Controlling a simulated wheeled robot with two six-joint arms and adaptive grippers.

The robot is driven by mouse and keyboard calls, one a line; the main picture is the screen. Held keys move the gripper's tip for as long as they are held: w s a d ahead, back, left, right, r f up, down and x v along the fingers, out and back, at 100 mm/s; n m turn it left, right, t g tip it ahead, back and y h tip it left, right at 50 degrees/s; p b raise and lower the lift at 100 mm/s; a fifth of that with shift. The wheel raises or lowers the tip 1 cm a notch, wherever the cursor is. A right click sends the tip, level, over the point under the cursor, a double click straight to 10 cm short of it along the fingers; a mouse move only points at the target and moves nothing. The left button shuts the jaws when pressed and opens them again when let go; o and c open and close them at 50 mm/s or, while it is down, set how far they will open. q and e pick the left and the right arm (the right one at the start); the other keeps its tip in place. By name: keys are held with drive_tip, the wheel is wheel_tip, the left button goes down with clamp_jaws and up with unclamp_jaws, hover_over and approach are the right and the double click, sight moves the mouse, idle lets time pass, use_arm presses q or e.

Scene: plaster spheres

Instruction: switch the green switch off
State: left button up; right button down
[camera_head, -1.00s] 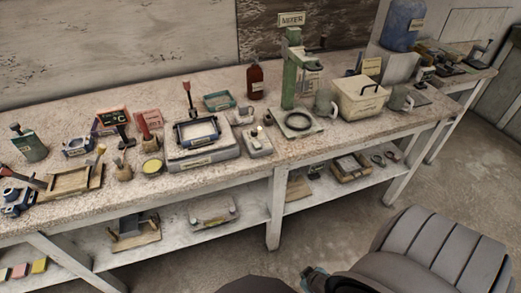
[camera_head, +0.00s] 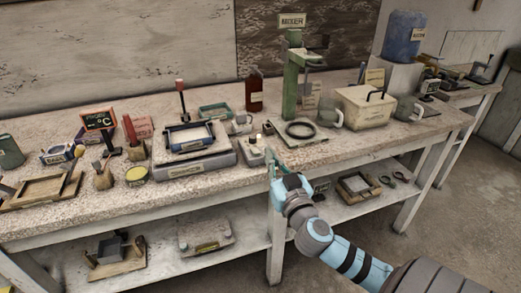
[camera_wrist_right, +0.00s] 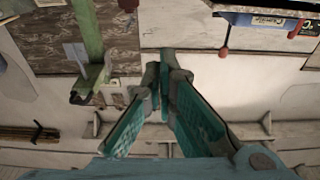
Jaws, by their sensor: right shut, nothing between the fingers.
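I cannot pick out a green switch for certain in either view. A small pale control box (camera_head: 256,150) with small knobs sits near the bench's front edge, left of the green mixer stand (camera_head: 290,85); its details are too small to read. My right gripper (camera_head: 272,168) is at the bench's front edge, just below and right of this box, apart from it as far as I can tell. In the right wrist view its teal fingers (camera_wrist_right: 165,68) come together at the tips with nothing between them. The green post (camera_wrist_right: 88,30) shows there to the left. My left gripper is out of view.
A grey machine with a tray (camera_head: 195,160) and an upright red-handled lever (camera_head: 181,95) stand left of the box. A black ring (camera_head: 300,130), a mug (camera_head: 332,117) and a lidded cream box (camera_head: 365,105) stand to the right. A lower shelf (camera_head: 220,264) runs below.

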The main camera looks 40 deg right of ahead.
drive_tip(key=r, duration=0.1)
hover_over(255, 151)
drive_tip(key=s, duration=0.3)
drive_tip(key=shift+w, duration=0.55)
drive_tip(key=f, duration=0.1)
drive_tip(key=f+b, duration=0.1)
drive_tip(key=f, duration=0.1)
drive_tip(key=shift+s, duration=0.3)
drive_tip(key=shift+s+a+f, duration=0.1)
drive_tip(key=shift+s+f, duration=0.05)
drive_tip(key=shift+f, duration=0.2)
drive_tip(key=shift+b, duration=0.3)
